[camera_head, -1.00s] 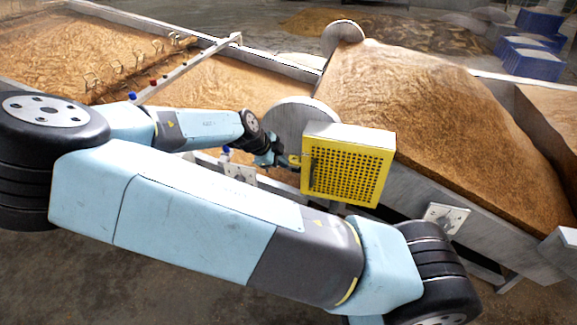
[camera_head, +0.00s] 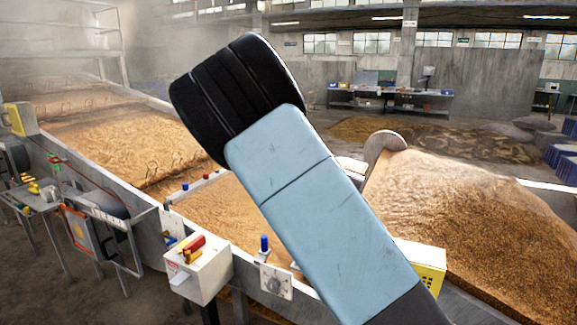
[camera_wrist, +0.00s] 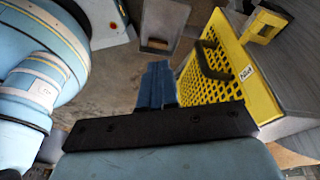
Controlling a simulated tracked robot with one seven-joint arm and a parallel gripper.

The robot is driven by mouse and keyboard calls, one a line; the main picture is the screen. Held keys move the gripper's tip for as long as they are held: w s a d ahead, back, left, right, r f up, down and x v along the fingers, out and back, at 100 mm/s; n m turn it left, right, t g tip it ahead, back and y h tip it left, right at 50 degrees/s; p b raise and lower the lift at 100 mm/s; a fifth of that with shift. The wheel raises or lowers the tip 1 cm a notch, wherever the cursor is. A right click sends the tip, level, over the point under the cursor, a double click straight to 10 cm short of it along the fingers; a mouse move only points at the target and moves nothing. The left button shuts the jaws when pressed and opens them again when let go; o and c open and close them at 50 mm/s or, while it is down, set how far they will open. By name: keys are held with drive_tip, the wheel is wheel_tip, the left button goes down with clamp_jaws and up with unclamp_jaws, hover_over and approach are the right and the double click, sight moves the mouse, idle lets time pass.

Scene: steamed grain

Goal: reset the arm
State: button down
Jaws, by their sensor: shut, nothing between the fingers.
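My gripper (camera_wrist: 158,72) shows in the wrist view, its two blue fingers together with nothing between them. My blue arm, with a black ribbed joint, rises across the middle of the head view, and my gripper is out of sight there. In the wrist view a yellow perforated box (camera_wrist: 207,92) with a dark handle stands just right of the fingers; I cannot tell if they touch. In the head view only a corner of the yellow box (camera_head: 428,262) shows behind my arm.
Grain beds (camera_head: 122,140) run along the left, and a large grain heap (camera_head: 480,215) lies right. A white control box (camera_head: 198,272) with red and yellow levers stands front left. A metal side table (camera_head: 40,195) is further left. Concrete floor is open at lower left.

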drive_tip(key=s+d+r+n+t+y, duration=0.1)
drive_tip(key=s+d+r+n+t, duration=0.1)
drive_tip(key=s+r+n, duration=0.4)
drive_tip(key=s+d+r+n+t+y, duration=0.1)
drive_tip(key=s+d+r+n, duration=0.4)
drive_tip(key=r, duration=1)
drive_tip(key=s+d+r+n+t+y, duration=0.1)
drive_tip(key=s+d+r+n+t, duration=0.2)
drive_tip(key=s+r+n, duration=0.4)
drive_tip(key=d+v, duration=0.1)
drive_tip(key=v, duration=0.3)
drive_tip(key=shift+s+r, duration=0.25)
drive_tip(key=shift+r, duration=0.05)
